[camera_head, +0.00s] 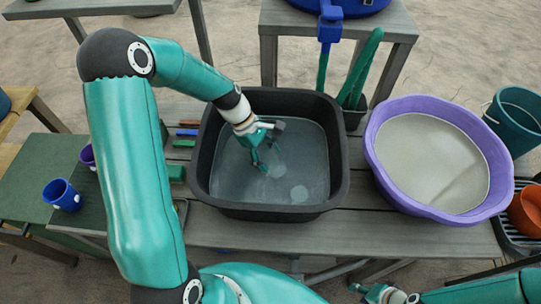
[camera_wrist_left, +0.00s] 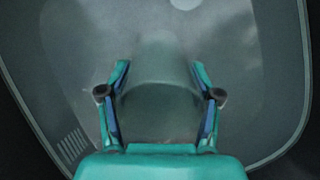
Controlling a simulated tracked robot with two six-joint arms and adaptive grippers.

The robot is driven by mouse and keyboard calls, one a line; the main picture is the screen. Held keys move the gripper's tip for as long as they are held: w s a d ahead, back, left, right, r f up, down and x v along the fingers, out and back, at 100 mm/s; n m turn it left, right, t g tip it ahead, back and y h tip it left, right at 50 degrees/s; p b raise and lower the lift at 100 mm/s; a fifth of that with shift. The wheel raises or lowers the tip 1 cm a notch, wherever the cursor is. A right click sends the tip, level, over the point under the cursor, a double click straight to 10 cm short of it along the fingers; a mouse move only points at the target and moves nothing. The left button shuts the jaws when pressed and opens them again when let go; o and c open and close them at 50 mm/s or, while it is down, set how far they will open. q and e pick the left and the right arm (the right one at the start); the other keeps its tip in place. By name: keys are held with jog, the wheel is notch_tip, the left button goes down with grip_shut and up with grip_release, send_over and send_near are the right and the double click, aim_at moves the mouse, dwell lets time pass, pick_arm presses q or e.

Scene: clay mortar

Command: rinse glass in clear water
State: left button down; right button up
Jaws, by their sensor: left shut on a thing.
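My left gripper (camera_head: 264,162) reaches down into a black rectangular basin (camera_head: 338,190) of greyish see-through water. In the left wrist view, the left gripper (camera_wrist_left: 160,95) is shut around a transparent glass (camera_wrist_left: 160,108), with one finger on each side. In the head view the glass is faint and hard to make out beside the fingers. A purple round tub (camera_head: 378,175) of pale, cloudy liquid (camera_head: 430,160) stands to the right of the basin. My right gripper (camera_head: 372,292) shows small at the bottom edge, away from both tubs; its opening cannot be made out.
A blue cup (camera_head: 62,195) and a purple cup (camera_head: 88,156) stand on the green surface at left. A black rack with an orange pot (camera_head: 526,212) and a teal bucket (camera_head: 514,118) are at right. The table strip before the basin (camera_head: 270,236) is clear.

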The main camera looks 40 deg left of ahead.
pick_arm(q)
jog(key=shift+s+a, duration=0.3)
jog(key=shift+a, duration=0.1)
jog(key=shift+w+d, duration=0.35)
jog(key=shift+d, duration=0.2)
jog(key=shift+w+d, duration=0.35)
jog(key=shift+d, duration=0.2)
jog(key=shift+s+a, duration=0.35)
jog(key=shift+a, duration=0.2)
jog(key=shift+s+a, duration=0.35)
jog(key=shift+a, duration=0.2)
jog(key=shift+w+d+p, duration=0.35)
jog(key=shift+d, duration=0.2)
notch_tip(320, 180, up, 20)
jog(key=p, duration=1.3)
